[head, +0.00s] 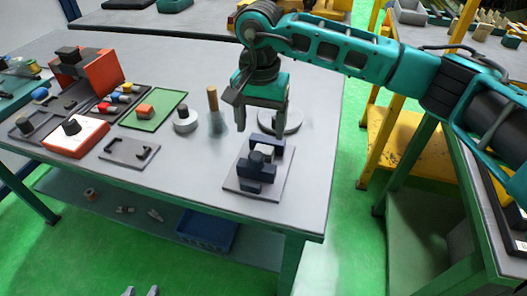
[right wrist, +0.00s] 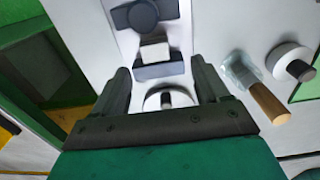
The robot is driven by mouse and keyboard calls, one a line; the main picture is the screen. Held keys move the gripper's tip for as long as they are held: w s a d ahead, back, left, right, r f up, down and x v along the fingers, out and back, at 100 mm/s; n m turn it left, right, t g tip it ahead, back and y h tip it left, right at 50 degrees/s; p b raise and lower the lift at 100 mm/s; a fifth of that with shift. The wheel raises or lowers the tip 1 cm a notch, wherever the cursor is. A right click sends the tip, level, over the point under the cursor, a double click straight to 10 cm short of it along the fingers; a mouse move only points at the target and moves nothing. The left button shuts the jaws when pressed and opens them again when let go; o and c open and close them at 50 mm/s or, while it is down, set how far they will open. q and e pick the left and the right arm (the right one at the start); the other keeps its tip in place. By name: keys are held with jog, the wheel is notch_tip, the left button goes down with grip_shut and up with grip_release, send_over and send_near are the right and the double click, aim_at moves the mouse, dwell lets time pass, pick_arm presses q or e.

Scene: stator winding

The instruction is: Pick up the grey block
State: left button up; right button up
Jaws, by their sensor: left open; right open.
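A small grey block (right wrist: 154,50) sits between two dark blue pieces of a fixture on a light plate (head: 236,184). In the head view the block (head: 268,153) shows only partly, behind the front dark piece. My right gripper (head: 262,128) is open, pointing down over the table just behind the fixture.
A wooden-handled tool (head: 213,100) and a white ring with a dark knob (head: 185,122) stand to the left. Further left are a green tray (head: 172,97), a grey plate (head: 113,153) and orange boxes. The table's right edge is close.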

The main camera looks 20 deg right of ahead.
aim_at(264, 149)
jog(key=shift+s+d+f, duration=0.15)
jog(key=shift+f, duration=1.35)
jog(key=shift+s+d+f, duration=0.15)
jog(key=shift+f, duration=1.35)
jog(key=shift+c, duration=0.4)
jog(key=c, duration=1.1)
